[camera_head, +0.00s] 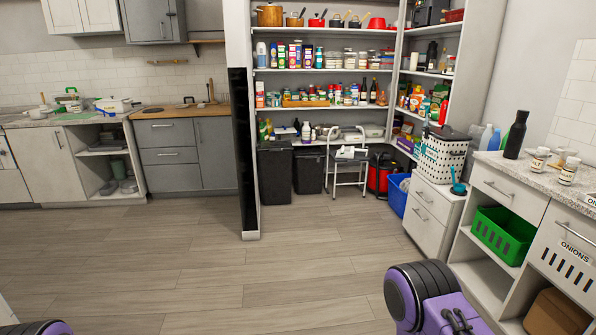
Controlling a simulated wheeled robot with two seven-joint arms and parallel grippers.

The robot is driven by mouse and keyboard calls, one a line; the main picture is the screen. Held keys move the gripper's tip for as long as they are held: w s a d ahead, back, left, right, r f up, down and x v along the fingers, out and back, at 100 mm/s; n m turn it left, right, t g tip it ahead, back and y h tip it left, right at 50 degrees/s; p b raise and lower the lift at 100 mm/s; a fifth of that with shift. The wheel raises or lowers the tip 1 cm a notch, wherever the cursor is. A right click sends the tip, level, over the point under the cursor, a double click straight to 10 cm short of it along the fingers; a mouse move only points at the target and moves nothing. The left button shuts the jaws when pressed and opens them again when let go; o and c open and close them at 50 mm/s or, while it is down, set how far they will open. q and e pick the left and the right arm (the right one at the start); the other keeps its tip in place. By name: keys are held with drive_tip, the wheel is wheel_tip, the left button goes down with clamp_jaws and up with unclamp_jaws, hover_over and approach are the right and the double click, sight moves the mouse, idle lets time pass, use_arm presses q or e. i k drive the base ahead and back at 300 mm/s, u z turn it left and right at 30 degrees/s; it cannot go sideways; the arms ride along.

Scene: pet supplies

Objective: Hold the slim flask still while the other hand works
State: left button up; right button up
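A slim dark flask (515,135), likely the task's flask, stands upright on the speckled counter (548,178) at the right. No gripper touches it. A purple and black part of my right arm shows at the bottom, well below and left of the flask. A small part of my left arm shows at the bottom left corner. Neither gripper's fingers are in view.
Several small white jars (540,160) stand beside the flask, and pale bottles (487,137) stand behind it. A green basket (503,234) sits in the shelf below. A white laundry basket (441,158) stands on a cabinet. The wooden floor (200,270) is clear.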

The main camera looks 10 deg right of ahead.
sight(513, 144)
drive_tip(key=i, duration=3.2)
drive_tip(key=z, duration=3.2)
